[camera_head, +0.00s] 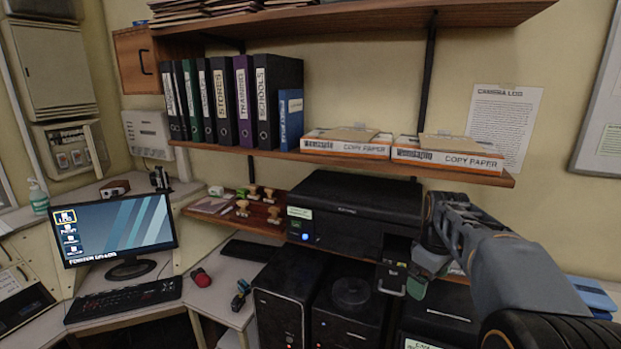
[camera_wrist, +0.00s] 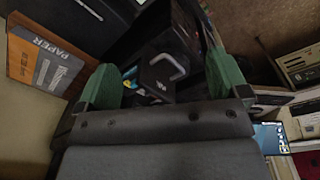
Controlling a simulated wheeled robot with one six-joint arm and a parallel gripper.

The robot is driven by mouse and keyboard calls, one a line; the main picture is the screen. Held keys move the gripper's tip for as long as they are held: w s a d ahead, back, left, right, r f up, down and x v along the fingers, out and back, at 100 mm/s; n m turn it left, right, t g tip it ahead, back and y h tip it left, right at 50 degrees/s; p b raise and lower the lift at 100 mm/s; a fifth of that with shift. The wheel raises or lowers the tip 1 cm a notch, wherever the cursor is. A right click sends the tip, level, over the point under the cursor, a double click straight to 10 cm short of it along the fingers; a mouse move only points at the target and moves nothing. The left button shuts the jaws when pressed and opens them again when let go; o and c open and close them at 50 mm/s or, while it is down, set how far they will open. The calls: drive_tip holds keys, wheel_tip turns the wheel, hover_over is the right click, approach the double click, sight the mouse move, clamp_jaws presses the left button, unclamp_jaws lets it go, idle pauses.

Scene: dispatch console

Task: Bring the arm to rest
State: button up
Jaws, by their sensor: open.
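My arm (camera_head: 520,280) reaches in from the right in the head view, bent, with its gripper (camera_head: 403,283) in front of the black printer (camera_head: 350,215) and toward its right end. In the wrist view my gripper (camera_wrist: 163,84) shows two green fingertips spread wide apart. The jaws are open and nothing sits between them. Behind the gap is a dark thing with a grey handle (camera_wrist: 168,66), apart from the fingers as far as I can tell.
A shelf (camera_head: 480,174) with binders and copy paper boxes (camera_head: 447,152) runs above. Black computer towers (camera_head: 283,300) stand below the printer. A monitor (camera_head: 118,232) and keyboard (camera_head: 123,300) are at left. An orange paper box (camera_wrist: 42,62) is at the wrist view's left.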

drive_tip(key=s+a+f+m+t, duration=0.2)
drive_tip(key=s+a+m, duration=0.1)
drive_tip(key=s, duration=0.5)
drive_tip(key=s+a+f+m+t, duration=0.1)
drive_tip(key=s+a+f+m, duration=0.2)
drive_tip(key=s+a, duration=0.3)
drive_tip(key=s+m, duration=0.1)
drive_tip(key=s, duration=0.1)
drive_tip(key=shift+s+a+f+t, duration=0.2)
drive_tip(key=shift+s+a+t, duration=0.1)
drive_tip(key=shift+s+t, duration=0.1)
drive_tip(key=shift+c, duration=0.3)
